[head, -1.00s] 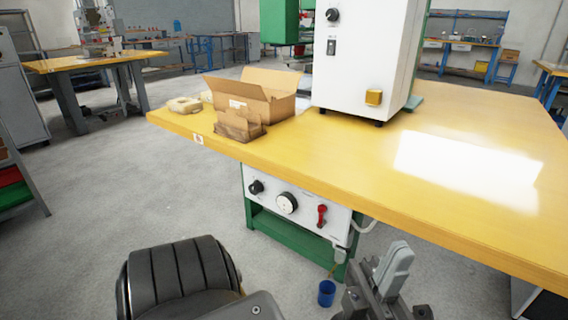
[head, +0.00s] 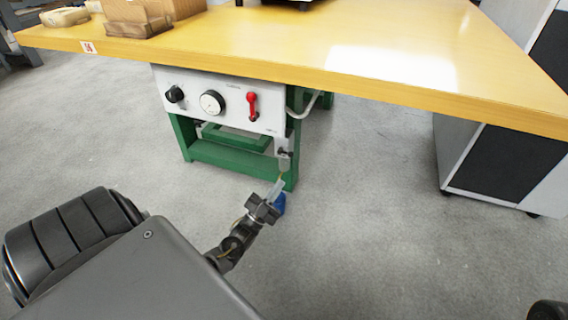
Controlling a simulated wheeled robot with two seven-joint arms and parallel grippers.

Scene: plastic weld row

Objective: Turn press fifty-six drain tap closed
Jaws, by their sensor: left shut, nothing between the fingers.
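The press's white control panel (head: 222,101) hangs under the yellow table, with a black knob, a round gauge and a red lever. The drain tap (head: 284,154) is a small grey fitting below the panel's right end, at the green frame's right leg. A thin yellowish piece shows just under it; its handle position is too small to tell. My left gripper (head: 277,188) is shut and empty, its fingertips just below the tap. I cannot tell whether they touch anything. A blue cup (head: 281,204) on the floor is partly hidden behind the gripper. My right gripper is not in view.
The yellow table (head: 400,88) overhangs the panel and carries a "56" label (head: 88,47). The green frame (head: 230,157) stands behind the tap. A white hose (head: 304,105) runs beside the panel. A grey cabinet (head: 500,165) stands at the right. The floor between is clear.

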